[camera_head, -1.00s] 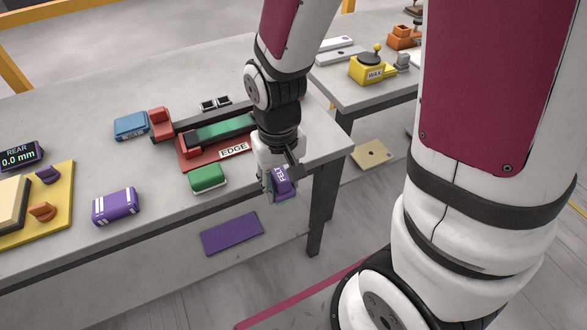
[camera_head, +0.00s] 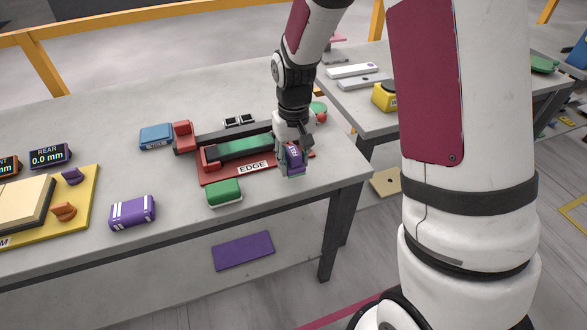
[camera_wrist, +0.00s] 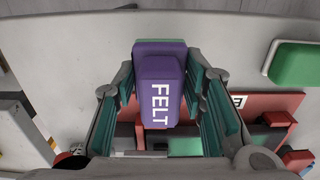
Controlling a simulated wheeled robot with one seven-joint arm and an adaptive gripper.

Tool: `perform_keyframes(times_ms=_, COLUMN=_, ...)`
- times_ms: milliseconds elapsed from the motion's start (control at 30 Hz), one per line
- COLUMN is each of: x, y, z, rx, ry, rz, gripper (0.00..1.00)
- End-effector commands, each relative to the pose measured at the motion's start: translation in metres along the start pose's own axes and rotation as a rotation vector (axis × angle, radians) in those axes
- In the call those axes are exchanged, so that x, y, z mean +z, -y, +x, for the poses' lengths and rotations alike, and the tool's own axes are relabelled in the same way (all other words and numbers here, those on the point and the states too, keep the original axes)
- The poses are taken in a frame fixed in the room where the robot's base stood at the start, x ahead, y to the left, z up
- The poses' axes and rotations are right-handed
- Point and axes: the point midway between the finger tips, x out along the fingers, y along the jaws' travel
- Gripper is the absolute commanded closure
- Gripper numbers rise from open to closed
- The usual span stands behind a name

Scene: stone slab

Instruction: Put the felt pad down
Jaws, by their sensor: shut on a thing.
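The purple felt pad (camera_head: 295,158), lettered FELT, is in my gripper (camera_head: 293,166), near the right front corner of the grey stone-topped table (camera_head: 250,215). In the wrist view the pad (camera_wrist: 158,85) sits between the two teal-lined fingers of my gripper (camera_wrist: 163,92), which are shut on it. The pad is close to the right end of the red base marked EDGE (camera_head: 225,174). Whether its underside touches the tabletop I cannot tell.
A green block (camera_head: 224,193) sits left of the pad, a purple white-striped block (camera_head: 132,212) further left. A blue block (camera_head: 156,137) stands behind. A yellow board (camera_head: 85,195) is at far left. A purple mat (camera_head: 243,251) lies below. Bare tabletop shows right of my gripper.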

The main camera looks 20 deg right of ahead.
Motion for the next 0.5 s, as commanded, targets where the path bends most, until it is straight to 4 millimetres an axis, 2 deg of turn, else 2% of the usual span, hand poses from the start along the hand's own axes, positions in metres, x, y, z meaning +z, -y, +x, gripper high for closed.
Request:
perform_keyframes(times_ms=300, x=0.001, y=0.000, z=0.034, rx=0.000, ry=0.004, rz=0.000, gripper=0.93)
perform_keyframes(times_ms=500, x=0.000, y=0.000, z=0.035, rx=0.000, ry=0.001, rz=0.000, gripper=0.93)
